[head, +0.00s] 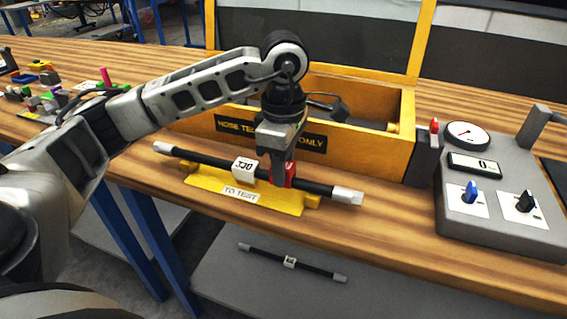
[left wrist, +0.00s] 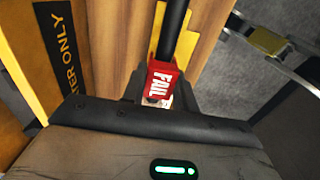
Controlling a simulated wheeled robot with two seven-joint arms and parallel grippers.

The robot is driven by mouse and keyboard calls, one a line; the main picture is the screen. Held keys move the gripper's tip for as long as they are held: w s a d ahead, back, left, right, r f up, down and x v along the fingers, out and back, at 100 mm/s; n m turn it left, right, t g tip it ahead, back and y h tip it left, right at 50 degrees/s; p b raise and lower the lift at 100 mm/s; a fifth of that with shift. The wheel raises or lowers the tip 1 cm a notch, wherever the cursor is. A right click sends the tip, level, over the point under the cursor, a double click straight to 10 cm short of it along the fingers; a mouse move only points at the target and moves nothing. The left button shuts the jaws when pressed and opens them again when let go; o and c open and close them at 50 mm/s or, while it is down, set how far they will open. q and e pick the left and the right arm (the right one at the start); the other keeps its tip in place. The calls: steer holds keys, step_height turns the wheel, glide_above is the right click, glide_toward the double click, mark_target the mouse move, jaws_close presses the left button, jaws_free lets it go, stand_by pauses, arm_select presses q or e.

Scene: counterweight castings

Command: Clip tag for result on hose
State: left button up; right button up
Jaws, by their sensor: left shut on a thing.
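A black hose (head: 322,188) with pale end fittings lies across a yellow cradle (head: 215,184) labelled TO TEST. A white block (head: 244,169) marked with a number sits around the hose near its middle. My left gripper (head: 281,178) points down at the hose, just right of that block. It is shut on a red tag (head: 291,174), which reads FAIL in the left wrist view (left wrist: 161,83). The tag is at the hose, but I cannot tell whether it is clipped fully on. The fingers hide part of the tag and hose. My right gripper is not in view.
A yellow test box (head: 385,157) stands behind the cradle. A grey tester with a gauge (head: 467,135) and knobs is at the right. Several small coloured items (head: 42,95) lie at the far left. A second hose (head: 318,270) lies on a grey surface below the bench.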

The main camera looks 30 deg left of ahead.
arm_select(q)
steer(key=shift+f+b, duration=0.3)
steer(key=shift+f, duration=0.2)
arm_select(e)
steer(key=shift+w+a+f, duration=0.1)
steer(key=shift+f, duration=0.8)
arm_select(q)
steer(key=o, duration=0.8)
steer(key=shift+r+p, duration=0.9)
steer(key=shift+r, duration=0.35)
steer(key=shift+r+p, duration=0.85)
steer(key=shift+r, duration=0.45)
steer(key=shift+r+p, duration=0.75)
steer(key=shift+r, duration=0.4)
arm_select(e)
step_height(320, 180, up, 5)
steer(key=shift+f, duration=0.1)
